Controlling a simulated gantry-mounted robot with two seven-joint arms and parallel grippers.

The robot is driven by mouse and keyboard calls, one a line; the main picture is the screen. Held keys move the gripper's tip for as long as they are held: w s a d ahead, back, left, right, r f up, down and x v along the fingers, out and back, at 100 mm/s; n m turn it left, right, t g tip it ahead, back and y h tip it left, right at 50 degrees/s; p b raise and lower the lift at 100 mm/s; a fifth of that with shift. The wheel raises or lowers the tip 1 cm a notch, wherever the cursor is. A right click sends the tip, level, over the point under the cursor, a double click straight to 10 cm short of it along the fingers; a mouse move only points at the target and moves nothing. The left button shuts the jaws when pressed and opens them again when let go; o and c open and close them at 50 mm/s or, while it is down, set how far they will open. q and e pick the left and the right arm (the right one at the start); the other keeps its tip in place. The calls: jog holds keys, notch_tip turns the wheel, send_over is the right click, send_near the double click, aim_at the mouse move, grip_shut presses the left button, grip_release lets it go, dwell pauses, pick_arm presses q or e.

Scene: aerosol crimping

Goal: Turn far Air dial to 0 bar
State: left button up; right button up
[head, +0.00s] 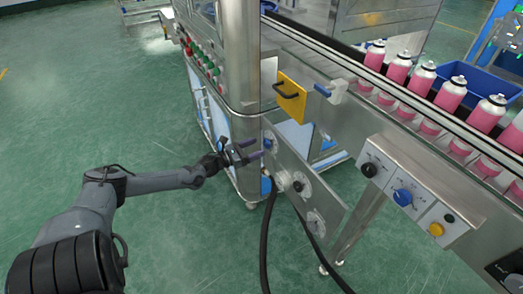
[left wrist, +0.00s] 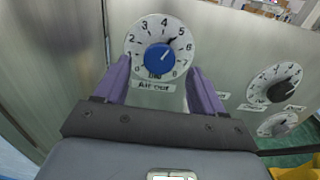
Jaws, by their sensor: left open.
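The far Air dial (left wrist: 160,57) has a blue knob on a white round face with black numbers, above a small label. Its pointer leans up and right, between 4 and 5 as far as I can tell. My left gripper (left wrist: 158,76) is open and empty, its purple fingers on either side of the dial's lower half. I cannot tell whether they touch the panel. In the head view my left gripper (head: 262,150) is at the upper left of the metal panel, and partly covers the blue knob. My right gripper is not in view.
Lower on the panel are another dial with a black knob (left wrist: 283,91) and a further dial (left wrist: 278,125). A yellow plate with a handle (head: 290,95) is above. Pink cans (head: 451,93) line the conveyor at right.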

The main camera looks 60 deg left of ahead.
aim_at(265, 144)
pick_arm(q)
jog(key=shift+w+b, duration=0.65)
jog(key=shift+w, duration=1)
jog(key=c, duration=1.1)
jog(key=shift+o, duration=0.2)
